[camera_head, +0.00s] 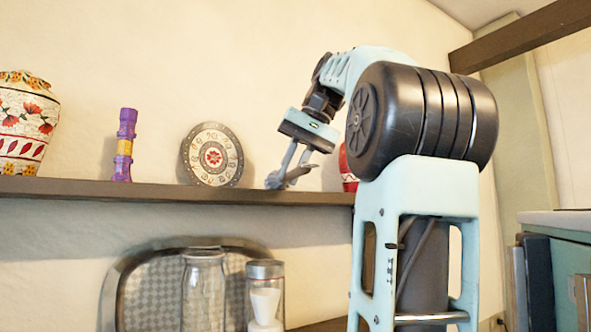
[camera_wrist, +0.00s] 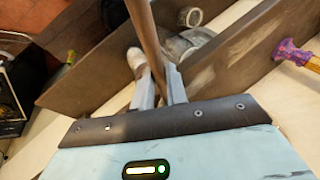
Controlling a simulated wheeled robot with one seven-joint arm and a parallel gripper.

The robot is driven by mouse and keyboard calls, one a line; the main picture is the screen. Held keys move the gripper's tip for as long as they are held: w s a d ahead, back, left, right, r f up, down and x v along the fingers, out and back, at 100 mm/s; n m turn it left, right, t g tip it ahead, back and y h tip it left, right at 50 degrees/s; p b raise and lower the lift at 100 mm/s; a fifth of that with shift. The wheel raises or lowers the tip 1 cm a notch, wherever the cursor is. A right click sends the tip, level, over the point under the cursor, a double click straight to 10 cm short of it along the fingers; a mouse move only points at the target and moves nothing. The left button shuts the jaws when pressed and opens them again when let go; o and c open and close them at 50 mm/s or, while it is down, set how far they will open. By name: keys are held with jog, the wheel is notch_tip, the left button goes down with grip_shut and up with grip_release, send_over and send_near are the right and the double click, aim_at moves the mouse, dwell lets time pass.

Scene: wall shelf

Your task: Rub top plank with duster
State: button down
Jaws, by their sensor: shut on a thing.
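The top plank (camera_head: 110,190) is a long brown wall shelf. It also shows in the wrist view (camera_wrist: 235,58), with pale streaks on it. My gripper (camera_head: 283,178) points down at the plank's right part, its fingertips close to the surface; I cannot tell whether they touch it. In the wrist view my gripper (camera_wrist: 158,72) is shut on a brown rod, which I take as the handle of the duster (camera_wrist: 148,35). The duster's head is not clear in either view.
On the plank stand a patterned vase (camera_head: 27,125), a purple and yellow candlestick (camera_head: 124,145) and a round ornate plate (camera_head: 212,155). A red object (camera_head: 348,170) is partly hidden behind my arm. Below are a glass jar (camera_head: 203,290), a white-filled jar (camera_head: 265,295) and a tray (camera_head: 145,290).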

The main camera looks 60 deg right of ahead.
jog(key=w+a, duration=0.7)
jog(key=a, duration=0.4)
jog(key=w+a, duration=0.8)
jog(key=a, duration=0.3)
jog(key=shift+a, duration=0.15)
dwell(2.3)
jog(key=shift+w, duration=0.1)
jog(key=shift+r, duration=2.95)
